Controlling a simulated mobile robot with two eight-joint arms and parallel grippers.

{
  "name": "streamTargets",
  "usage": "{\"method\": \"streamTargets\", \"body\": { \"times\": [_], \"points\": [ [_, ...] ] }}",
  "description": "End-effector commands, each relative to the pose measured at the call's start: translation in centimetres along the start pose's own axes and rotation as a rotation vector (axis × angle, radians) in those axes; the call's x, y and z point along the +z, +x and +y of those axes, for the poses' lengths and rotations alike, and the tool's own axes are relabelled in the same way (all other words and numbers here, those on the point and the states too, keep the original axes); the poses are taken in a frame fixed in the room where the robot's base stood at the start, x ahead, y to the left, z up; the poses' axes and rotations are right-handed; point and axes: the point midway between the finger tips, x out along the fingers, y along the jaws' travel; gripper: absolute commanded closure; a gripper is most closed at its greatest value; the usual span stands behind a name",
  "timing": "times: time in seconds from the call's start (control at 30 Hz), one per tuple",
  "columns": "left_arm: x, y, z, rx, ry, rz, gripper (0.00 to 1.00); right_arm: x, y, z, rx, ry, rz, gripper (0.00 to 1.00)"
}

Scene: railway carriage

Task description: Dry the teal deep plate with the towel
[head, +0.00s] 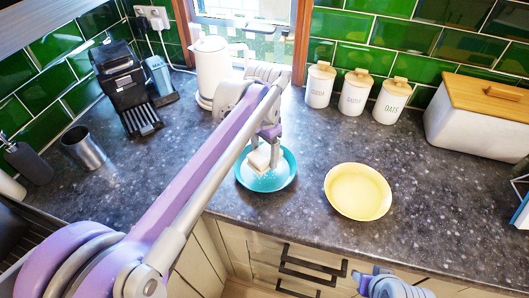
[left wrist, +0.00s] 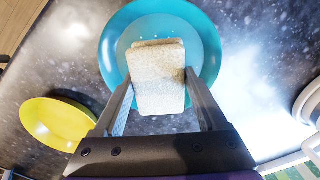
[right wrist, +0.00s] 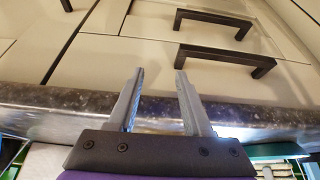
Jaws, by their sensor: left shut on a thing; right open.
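The teal deep plate (head: 282,180) sits on the dark speckled worktop, and its inside shows white specks in the left wrist view (left wrist: 117,40). My left gripper (head: 264,148) reaches down over the plate and is shut on the folded cream towel (left wrist: 158,88). The towel (head: 260,160) is over the plate's inside; whether it touches the surface I cannot tell. Part of the plate is hidden by the towel and fingers. My right gripper (right wrist: 158,75) is open and empty, in front of the worktop edge and facing the drawers.
A yellow plate (head: 358,191) lies to the right of the teal one. A white kettle (head: 209,65), a black coffee machine (head: 120,75), a metal cup (head: 83,147), three canisters (head: 355,92) and a bread bin (head: 480,120) stand around. Worktop right of the yellow plate is clear.

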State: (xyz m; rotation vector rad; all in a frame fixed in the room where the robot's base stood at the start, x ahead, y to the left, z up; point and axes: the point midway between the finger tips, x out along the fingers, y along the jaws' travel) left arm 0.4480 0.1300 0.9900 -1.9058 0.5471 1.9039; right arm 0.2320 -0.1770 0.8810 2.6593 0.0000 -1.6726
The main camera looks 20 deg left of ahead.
Motion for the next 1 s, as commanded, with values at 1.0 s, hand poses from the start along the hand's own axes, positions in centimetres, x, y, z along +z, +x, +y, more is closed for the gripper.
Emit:
{"method": "streamTargets", "body": {
  "times": [1.0],
  "points": [
    [0.0, 2.3, 0.0, 0.000, 0.000, 0.000, 0.70, 0.8, 1.1, 0.0, 0.000, 0.000, -0.005, 0.50]
  ]
}}
